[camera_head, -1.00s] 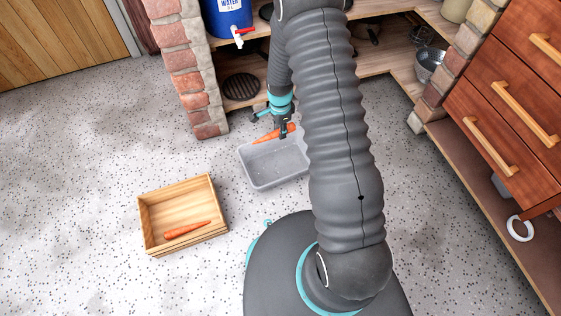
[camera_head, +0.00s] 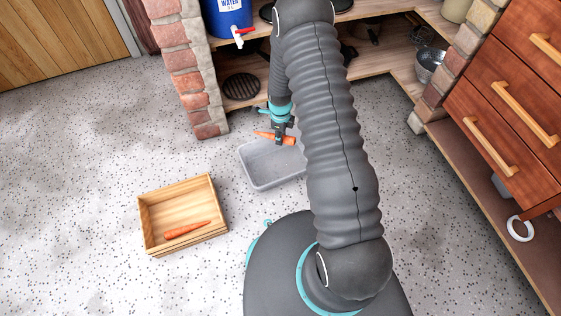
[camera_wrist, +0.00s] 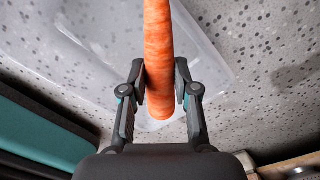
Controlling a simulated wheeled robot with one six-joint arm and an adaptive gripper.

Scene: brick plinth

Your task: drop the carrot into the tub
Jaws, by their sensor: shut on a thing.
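My gripper (camera_head: 277,133) is shut on an orange carrot (camera_head: 266,135), over the far part of the tub. In the wrist view the carrot (camera_wrist: 159,60) sits between the two fingers (camera_wrist: 160,98) and points away from the palm. The tub (camera_head: 254,172) is a grey, see-through, open box on the floor. Its right part is hidden behind my arm. In the wrist view the tub (camera_wrist: 90,30) shows below and around the carrot. I cannot tell the exact height of the carrot above the tub's rim.
A wooden crate (camera_head: 146,228) with another carrot (camera_head: 187,230) in it stands on the floor at the left. A brick pillar (camera_head: 187,75) and a low wooden shelf (camera_head: 378,62) stand behind the tub. A drawer cabinet (camera_head: 500,110) is at the right.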

